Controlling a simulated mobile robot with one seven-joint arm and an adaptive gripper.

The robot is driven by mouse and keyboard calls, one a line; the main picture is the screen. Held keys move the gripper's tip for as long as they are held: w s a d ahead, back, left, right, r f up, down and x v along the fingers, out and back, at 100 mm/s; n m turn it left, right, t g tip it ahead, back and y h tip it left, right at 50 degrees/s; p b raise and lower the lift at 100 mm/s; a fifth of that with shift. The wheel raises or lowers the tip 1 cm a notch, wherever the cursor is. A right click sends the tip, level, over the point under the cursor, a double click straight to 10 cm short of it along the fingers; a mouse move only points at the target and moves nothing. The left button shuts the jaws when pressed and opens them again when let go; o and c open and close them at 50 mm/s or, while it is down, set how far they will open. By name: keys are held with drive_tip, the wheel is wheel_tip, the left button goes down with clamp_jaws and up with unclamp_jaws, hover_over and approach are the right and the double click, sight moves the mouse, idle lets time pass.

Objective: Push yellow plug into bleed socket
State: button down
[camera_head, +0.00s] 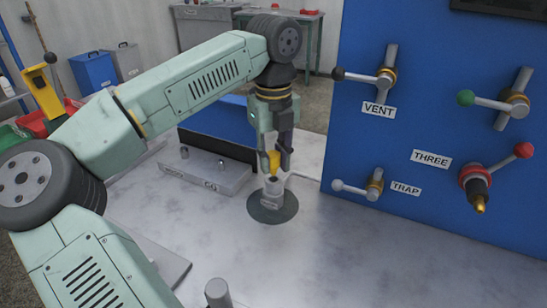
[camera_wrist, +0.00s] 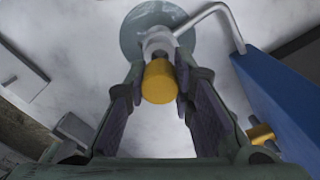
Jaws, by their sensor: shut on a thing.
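The yellow plug (camera_head: 274,161) is upright between the fingers of my gripper (camera_head: 280,160), which is shut on it. In the wrist view the plug (camera_wrist: 158,82) shows end-on between the two fingers. The bleed socket (camera_head: 271,190) is a short grey fitting with a dark opening, on a dark round base on the bench; a small tag on it is too small to read. The plug's lower end is right at the socket's mouth. I cannot tell whether it has entered. In the wrist view the socket (camera_wrist: 157,42) is partly hidden behind the plug.
A thin pale pipe (camera_wrist: 213,12) runs from the socket towards the blue panel (camera_head: 430,120). The panel carries levers and labels VENT, TRAP and THREE. A metal block (camera_head: 207,172) lies left of the socket.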

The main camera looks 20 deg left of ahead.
sight(274, 174)
drive_tip(key=shift+f+b, duration=1.25)
drive_tip(key=shift+f, duration=0.2)
idle(0.3)
drive_tip(key=c, duration=1.3)
unclamp_jaws()
drive_tip(key=shift+r, duration=0.1)
wheel_tip(274, 174, up, 12)
drive_tip(key=shift+f, duration=0.1)
